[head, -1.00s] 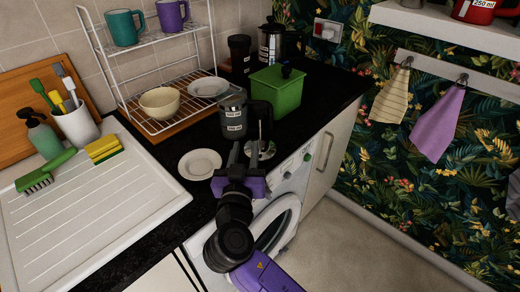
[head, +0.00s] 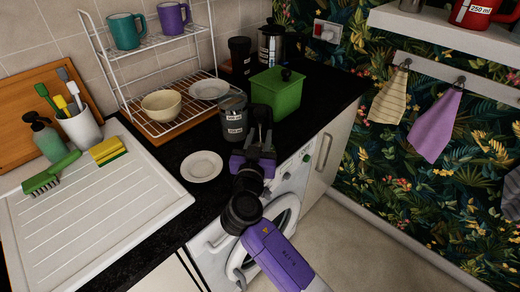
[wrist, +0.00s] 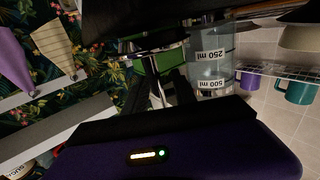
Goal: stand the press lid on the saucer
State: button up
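The press lid (head: 262,109) has a black top, with a thin rod and a silver disc below. It is upright by the counter's front edge, right of the glass press jug (head: 234,118), and my gripper mostly hides it in the head view. The wrist view, upside down, shows its rod and silver disc (wrist: 157,50). My gripper (head: 262,128) is at the lid; its fingers (wrist: 157,92) are apart on either side of the rod, with no clear grip seen. The white saucer (head: 201,166) lies empty on the black counter, left of my gripper.
A green box (head: 277,94) stands close behind and right of the lid. A wire rack (head: 150,125) with a bowl (head: 160,105), another white dish (head: 209,89) and mugs is behind. The draining board (head: 90,210) is left.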

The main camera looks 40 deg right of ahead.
grip_shut()
dwell(1.4)
